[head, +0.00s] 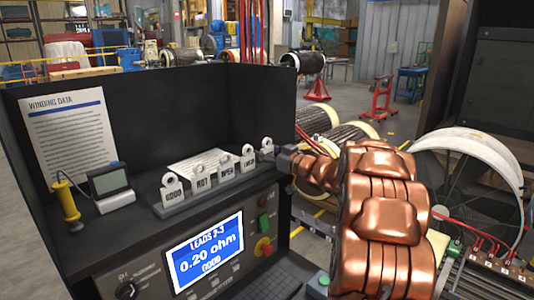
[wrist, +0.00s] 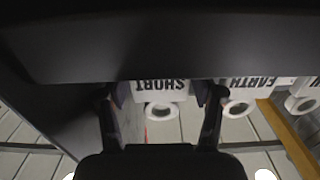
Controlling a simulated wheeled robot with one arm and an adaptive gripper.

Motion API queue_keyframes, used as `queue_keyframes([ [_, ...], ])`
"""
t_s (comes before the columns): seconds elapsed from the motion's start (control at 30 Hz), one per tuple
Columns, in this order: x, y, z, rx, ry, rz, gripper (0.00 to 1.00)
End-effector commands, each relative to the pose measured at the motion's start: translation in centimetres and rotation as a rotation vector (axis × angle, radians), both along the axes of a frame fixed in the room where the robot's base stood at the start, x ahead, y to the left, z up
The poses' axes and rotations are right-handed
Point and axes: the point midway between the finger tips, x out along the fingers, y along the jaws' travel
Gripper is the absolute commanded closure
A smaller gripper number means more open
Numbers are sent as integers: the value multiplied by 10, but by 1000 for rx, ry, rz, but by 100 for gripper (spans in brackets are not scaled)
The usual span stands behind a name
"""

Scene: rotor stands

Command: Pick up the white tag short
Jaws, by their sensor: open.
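The white short tag (wrist: 160,92) shows upside down in the wrist view, its lettering readable and its ring toward the bottom of the picture. My gripper (wrist: 163,96) is open, with one finger on each side of this tag; I cannot tell whether either finger touches it. In the head view, the short tag (head: 266,147) stands at the right end of the row of tags, partly hidden by my gripper (head: 279,158). The earth tag (head: 248,160) is just left of it there, and right of my fingers in the wrist view (wrist: 240,95).
The open (head: 227,167), hot (head: 201,178) and good (head: 173,190) tags stand further left on the grey rack. A dark panel (head: 195,105) rises behind them. A small meter (head: 110,181) and a yellow-handled tool (head: 66,199) are at the left. A lit display (head: 205,255) is below.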

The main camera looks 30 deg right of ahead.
Motion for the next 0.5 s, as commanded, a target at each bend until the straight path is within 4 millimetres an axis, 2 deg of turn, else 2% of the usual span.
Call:
queue_keyframes([
  [0.17, 0, 0, 0, 0, 0, 0, 33],
  [0.5, 0, 0, -1, 0, 1, -1, 67],
])
